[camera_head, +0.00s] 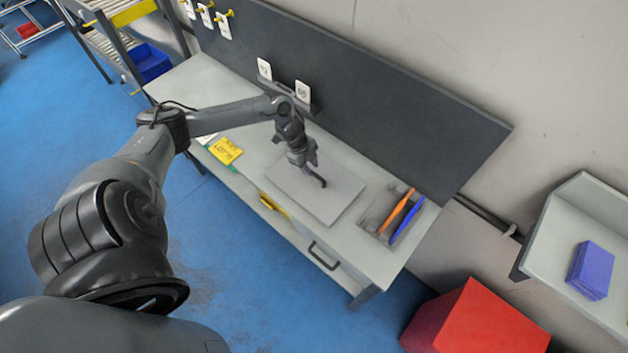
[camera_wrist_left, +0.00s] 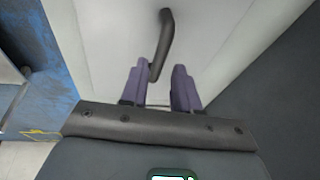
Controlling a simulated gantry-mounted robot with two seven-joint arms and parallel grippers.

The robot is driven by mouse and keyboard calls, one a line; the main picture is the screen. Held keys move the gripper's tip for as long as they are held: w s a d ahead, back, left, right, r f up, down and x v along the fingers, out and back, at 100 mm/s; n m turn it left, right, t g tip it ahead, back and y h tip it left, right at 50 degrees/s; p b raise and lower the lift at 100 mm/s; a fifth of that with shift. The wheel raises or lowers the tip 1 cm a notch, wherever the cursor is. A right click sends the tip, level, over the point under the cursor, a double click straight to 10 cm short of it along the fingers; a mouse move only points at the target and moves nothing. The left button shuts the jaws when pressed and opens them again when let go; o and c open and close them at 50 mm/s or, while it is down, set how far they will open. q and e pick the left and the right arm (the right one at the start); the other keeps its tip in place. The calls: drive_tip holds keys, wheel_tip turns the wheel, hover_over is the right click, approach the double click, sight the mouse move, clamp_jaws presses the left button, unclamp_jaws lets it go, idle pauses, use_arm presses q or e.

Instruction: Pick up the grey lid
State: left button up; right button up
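The grey lid (camera_head: 335,205) is a flat square panel lying on the workbench, with a dark bar handle on its top. In the left wrist view the lid (camera_wrist_left: 105,35) fills the upper middle, with the curved handle (camera_wrist_left: 165,40) standing out from it. My left gripper (camera_head: 314,172) is over the lid at its handle. In the left wrist view its two purple-grey fingers (camera_wrist_left: 160,68) are apart, and the near end of the handle shows between them. I cannot tell whether either finger touches the handle. My right gripper is not in view.
The bench (camera_head: 240,180) has a tall dark back panel (camera_head: 400,115). A tray with orange (camera_head: 398,212) and blue (camera_head: 407,222) tools sits right of the lid. A yellow card (camera_head: 226,151) lies to the left. A red box (camera_head: 475,325) stands on the floor.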

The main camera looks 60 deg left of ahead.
sight(313, 173)
use_arm(q)
drive_tip(key=shift+x, duration=2.55)
drive_tip(key=shift+d, duration=0.1)
clamp_jaws()
